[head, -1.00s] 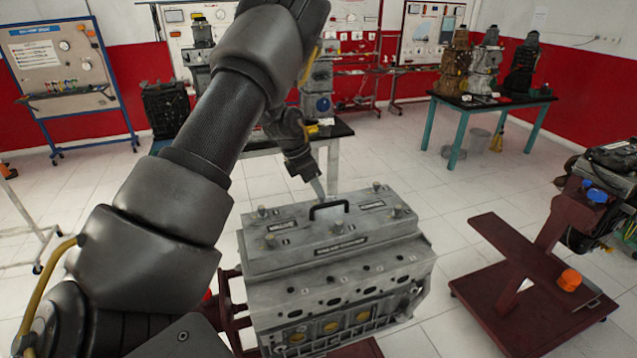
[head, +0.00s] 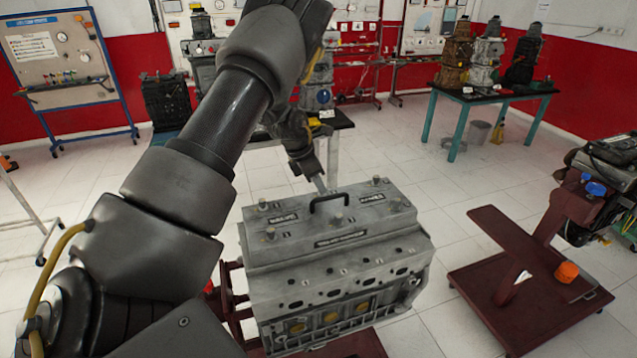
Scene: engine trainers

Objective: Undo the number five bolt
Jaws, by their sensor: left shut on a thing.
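A grey engine block (head: 340,290) stands in front of me with a grey cover (head: 290,247) on top. The cover has a black handle (head: 328,199), label plates and several bolts, among them a front-left bolt (head: 270,232), a front-middle bolt (head: 336,218) and a back-right bolt (head: 376,181). The numbers beside the bolts are too small to read surely. My left gripper (head: 319,184) points down at the cover's back middle edge, behind the handle. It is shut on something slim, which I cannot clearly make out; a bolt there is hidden. My right gripper is out of view.
My left arm fills the left side of the view. A dark red stand (head: 525,265) with an orange cap (head: 567,272) is at the right. A teal-legged table (head: 460,130) with engine parts stands at the back right. White tiled floor lies free between them.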

